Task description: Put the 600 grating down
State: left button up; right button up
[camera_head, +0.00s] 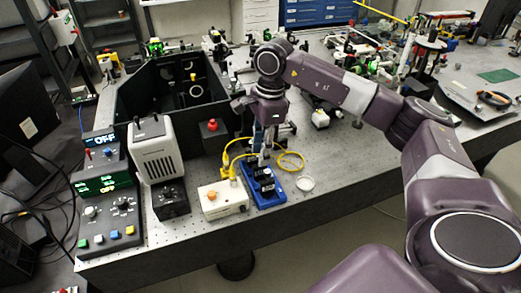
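My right gripper (263,155) points down over the blue tray (268,204), coming from the right on my purple arm. Its fingertips are small and lie close to the tray's back end. I cannot tell whether they are open or shut, or whether a grating is between them. Several small black blocks (266,184), which look like gratings in mounts, stand in a row in the tray. Their labels are too small to read, so I cannot tell which is the 600 grating. My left gripper is not in view.
A white box with an orange button (222,200) stands just left of the tray. A yellow cable (290,163) and a small white dish (305,184) lie to its right. A black open enclosure (150,88) stands behind.

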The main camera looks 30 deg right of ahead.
jog(key=shift+r, duration=0.15)
jog(key=shift+r, duration=0.2)
notch_tip(320, 180, up, 12)
jog(key=d+b, duration=0.1)
jog(key=b, duration=0.1)
jog(key=shift+s+d+f, duration=0.15)
jog(key=shift+s+f, duration=0.05)
